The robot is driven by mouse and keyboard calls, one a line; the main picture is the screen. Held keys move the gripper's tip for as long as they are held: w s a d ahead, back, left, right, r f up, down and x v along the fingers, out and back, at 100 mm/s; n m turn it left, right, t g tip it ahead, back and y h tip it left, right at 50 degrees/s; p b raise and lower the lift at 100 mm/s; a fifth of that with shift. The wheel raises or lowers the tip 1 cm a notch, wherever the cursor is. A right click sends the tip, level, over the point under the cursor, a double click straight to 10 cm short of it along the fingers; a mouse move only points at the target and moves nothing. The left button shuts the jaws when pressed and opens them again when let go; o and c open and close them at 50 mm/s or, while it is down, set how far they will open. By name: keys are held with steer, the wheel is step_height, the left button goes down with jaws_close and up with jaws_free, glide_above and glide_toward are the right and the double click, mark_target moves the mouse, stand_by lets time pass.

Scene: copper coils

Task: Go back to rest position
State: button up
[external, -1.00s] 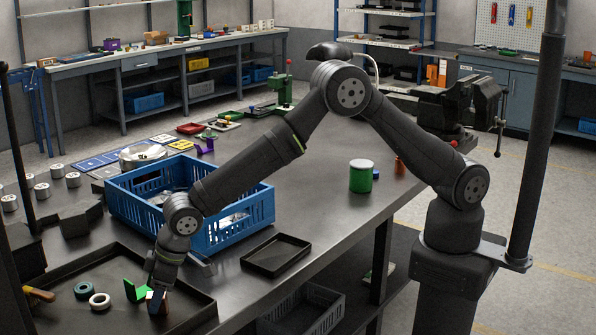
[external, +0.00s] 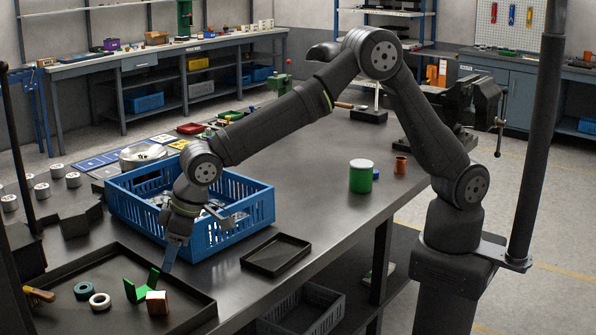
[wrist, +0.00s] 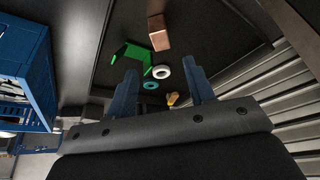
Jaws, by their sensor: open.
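My gripper (external: 171,255) hangs above the black tray at the front left, just in front of the blue crate's near wall. In the wrist view my gripper (wrist: 163,90) shows two blue fingers spread apart with nothing held between them. A copper-coloured block (external: 157,302) sits in the tray beside an angled green piece (external: 141,285); the two look close together. The wrist view also shows the copper block (wrist: 158,32) and the green piece (wrist: 133,57) beyond the fingertips.
The black tray (external: 200,297) also holds a teal ring (external: 83,290), a white ring (external: 100,301) and a yellow-handled tool (external: 39,294). The blue crate (external: 240,228) holds metal parts. A small empty tray (external: 275,255) and a green can (external: 361,176) stand to the right.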

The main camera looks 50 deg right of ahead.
mark_target(157, 295)
steer(key=shift+f, duration=0.15)
steer(key=x, duration=1.2)
steer(key=shift+r, duration=1.4)
steer(key=shift+f, duration=0.15)
